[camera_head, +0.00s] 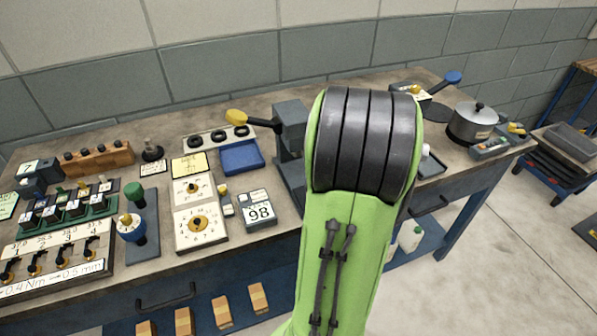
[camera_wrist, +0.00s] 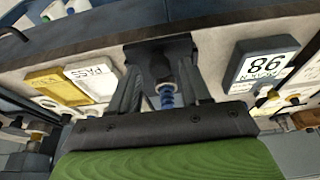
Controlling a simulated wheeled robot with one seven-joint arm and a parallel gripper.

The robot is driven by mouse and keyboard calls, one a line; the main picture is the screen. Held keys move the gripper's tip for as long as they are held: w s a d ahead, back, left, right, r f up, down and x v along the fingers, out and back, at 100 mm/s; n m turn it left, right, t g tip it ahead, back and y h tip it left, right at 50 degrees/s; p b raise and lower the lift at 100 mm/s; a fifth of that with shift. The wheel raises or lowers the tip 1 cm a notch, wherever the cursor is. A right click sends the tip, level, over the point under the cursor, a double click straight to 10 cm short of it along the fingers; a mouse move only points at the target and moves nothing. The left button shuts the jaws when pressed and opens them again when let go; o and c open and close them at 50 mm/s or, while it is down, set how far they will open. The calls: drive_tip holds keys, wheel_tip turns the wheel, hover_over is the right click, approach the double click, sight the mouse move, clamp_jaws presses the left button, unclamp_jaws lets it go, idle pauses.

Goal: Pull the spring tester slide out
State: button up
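The spring tester (camera_head: 290,117) is a dark grey upright with a yellow-ended lever, standing on the workbench in the head view. My arm covers its right side. In the wrist view its dark post (camera_wrist: 160,57) shows upside down, with a blue coil spring (camera_wrist: 167,97) by it. I cannot clearly make out the slide. My gripper (camera_wrist: 163,75) has its two grey fingers apart, one on each side of the spring in the picture. I see nothing held, and cannot tell whether the fingers touch the tester. In the head view my gripper is hidden behind my green arm.
In the wrist view a PASS card (camera_wrist: 86,82) lies on the other side. A pot (camera_head: 472,124) stands at the bench's right end.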

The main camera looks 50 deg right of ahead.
drive_tip(key=o, duration=0.6)
drive_tip(key=shift+o, duration=0.2)
wheel_tip(320, 180, up, 7)
drive_tip(key=p, duration=0.5)
drive_tip(key=shift+r+p, duration=0.15)
drive_tip(key=shift+p, duration=0.25)
